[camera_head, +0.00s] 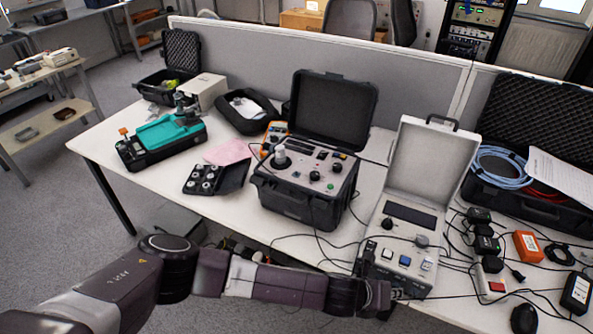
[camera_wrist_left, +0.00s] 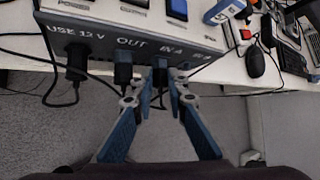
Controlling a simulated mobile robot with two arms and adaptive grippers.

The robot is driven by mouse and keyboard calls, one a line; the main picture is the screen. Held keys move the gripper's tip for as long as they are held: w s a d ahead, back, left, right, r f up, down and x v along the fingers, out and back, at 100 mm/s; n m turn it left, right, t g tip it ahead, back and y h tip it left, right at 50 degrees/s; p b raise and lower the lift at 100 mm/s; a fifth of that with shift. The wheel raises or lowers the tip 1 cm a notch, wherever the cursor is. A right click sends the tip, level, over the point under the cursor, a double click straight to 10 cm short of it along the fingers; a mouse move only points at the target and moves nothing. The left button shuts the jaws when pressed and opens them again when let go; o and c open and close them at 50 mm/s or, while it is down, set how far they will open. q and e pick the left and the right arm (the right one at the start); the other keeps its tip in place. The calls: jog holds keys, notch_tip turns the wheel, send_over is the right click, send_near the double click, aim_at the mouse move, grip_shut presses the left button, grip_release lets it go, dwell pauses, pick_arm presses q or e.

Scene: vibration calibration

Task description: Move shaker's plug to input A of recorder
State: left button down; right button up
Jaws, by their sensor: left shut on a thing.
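The recorder (camera_head: 405,262) is a light grey case with a raised lid on the right half of the table. My left gripper (camera_wrist_left: 160,78) is at the panel just below the IN A label, shut on a dark plug (camera_wrist_left: 160,77). The fingers partly hide the plug, so I cannot tell whether it is seated. In the head view this gripper (camera_head: 388,297) is at the recorder's front left edge. The black case with a round knob-like mount (camera_head: 300,185), apparently the shaker, stands left of it.
Black plugs sit under USB 12 V (camera_wrist_left: 76,62) and OUT (camera_wrist_left: 123,72). Loose cables run along the table's front edge (camera_head: 330,262). Adapters, an orange box (camera_head: 528,246) and a black mouse (camera_head: 523,319) crowd the right side. A teal instrument (camera_head: 168,133) stands at the left.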

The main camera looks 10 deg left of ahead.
pick_arm(q)
jog(key=shift+w+d+r+m+y+p, duration=0.1)
jog(key=shift+d+r+m+y+p, duration=0.15)
jog(key=shift+y+p, duration=0.5)
dwell(0.6)
jog(key=shift+d+m+t+y+p, duration=0.1)
jog(key=shift+m+t+y+p, duration=0.3)
jog(key=shift+y+p, duration=0.6)
jog(key=shift+f+p, duration=0.1)
jog(key=shift+p, duration=0.3)
jog(key=shift+d+m+y, duration=0.2)
jog(key=shift+m+y, duration=0.15)
jog(key=shift+y, duration=0.1)
jog(key=shift+f+t+y, duration=0.1)
jog(key=shift+t+y, duration=0.2)
jog(key=shift+y, duration=0.4)
jog(key=shift+s+d+m, duration=0.1)
jog(key=shift+s+m, duration=0.1)
jog(key=shift+m, duration=0.1)
jog(key=shift+y+b, duration=0.3)
jog(key=shift+y, duration=0.1)
jog(key=shift+d+m+t+y+b, duration=0.15)
jog(key=shift+m+t+y+b, duration=0.15)
jog(key=shift+y+b, duration=0.4)
